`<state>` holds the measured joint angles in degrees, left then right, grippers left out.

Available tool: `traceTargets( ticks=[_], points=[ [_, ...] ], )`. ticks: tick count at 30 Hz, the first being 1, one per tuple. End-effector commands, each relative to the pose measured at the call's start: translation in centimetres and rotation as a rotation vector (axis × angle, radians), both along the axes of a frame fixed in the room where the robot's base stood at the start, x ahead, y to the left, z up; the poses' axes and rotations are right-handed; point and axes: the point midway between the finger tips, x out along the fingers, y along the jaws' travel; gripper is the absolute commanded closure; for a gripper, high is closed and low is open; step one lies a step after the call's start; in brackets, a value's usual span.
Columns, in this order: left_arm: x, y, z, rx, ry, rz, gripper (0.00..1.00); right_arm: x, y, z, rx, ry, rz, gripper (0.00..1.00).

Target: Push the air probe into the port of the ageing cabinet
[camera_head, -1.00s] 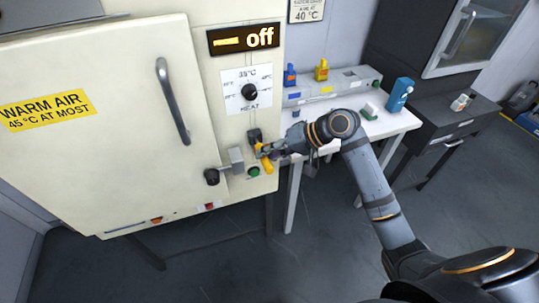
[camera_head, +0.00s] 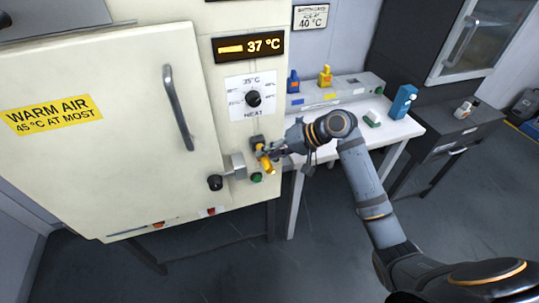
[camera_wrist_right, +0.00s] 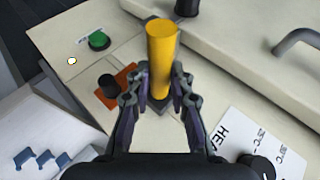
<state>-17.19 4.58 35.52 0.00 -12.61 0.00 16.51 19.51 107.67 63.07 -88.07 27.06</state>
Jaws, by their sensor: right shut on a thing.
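The cream ageing cabinet (camera_head: 150,80) has its door shut, and its display (camera_head: 248,46) reads 37 °C. My right gripper (camera_head: 268,153) is at the cabinet's front panel, below the heat dial. It is shut on the yellow air probe (camera_head: 264,159). My left gripper is not in view.
A white table (camera_head: 392,130) with blue and yellow pieces stands close at the right.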

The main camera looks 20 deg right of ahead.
Motion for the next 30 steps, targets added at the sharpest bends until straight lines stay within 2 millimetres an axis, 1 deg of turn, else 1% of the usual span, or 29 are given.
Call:
traceTargets(
  ticks=[1, 2, 7, 16, 19, 23, 30],
  points=[
    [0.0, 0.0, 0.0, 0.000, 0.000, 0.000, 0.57, 0.1, 0.0, 0.0, 0.001, 0.000, 0.000, 1.00],
    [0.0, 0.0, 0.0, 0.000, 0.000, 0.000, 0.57, 0.1, 0.0, 0.0, 0.001, -0.001, 0.001, 0.76],
    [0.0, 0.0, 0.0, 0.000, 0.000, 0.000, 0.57, 0.1, 0.0, 0.0, 0.001, 0.000, 0.000, 0.53],
    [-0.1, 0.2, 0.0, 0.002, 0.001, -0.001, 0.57, 0.0, 0.0, 0.0, 0.000, 0.000, 0.000, 0.53],
    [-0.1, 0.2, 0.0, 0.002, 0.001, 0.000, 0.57, -0.1, -0.6, 0.4, -0.002, -0.001, -0.001, 0.53],
    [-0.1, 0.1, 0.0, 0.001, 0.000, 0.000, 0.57, -1.0, -2.3, 1.8, -0.009, -0.001, -0.001, 0.53],
    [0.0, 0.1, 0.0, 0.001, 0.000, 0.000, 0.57, -2.9, -5.9, 4.9, -0.009, 0.000, -0.001, 0.53]
  ],
)
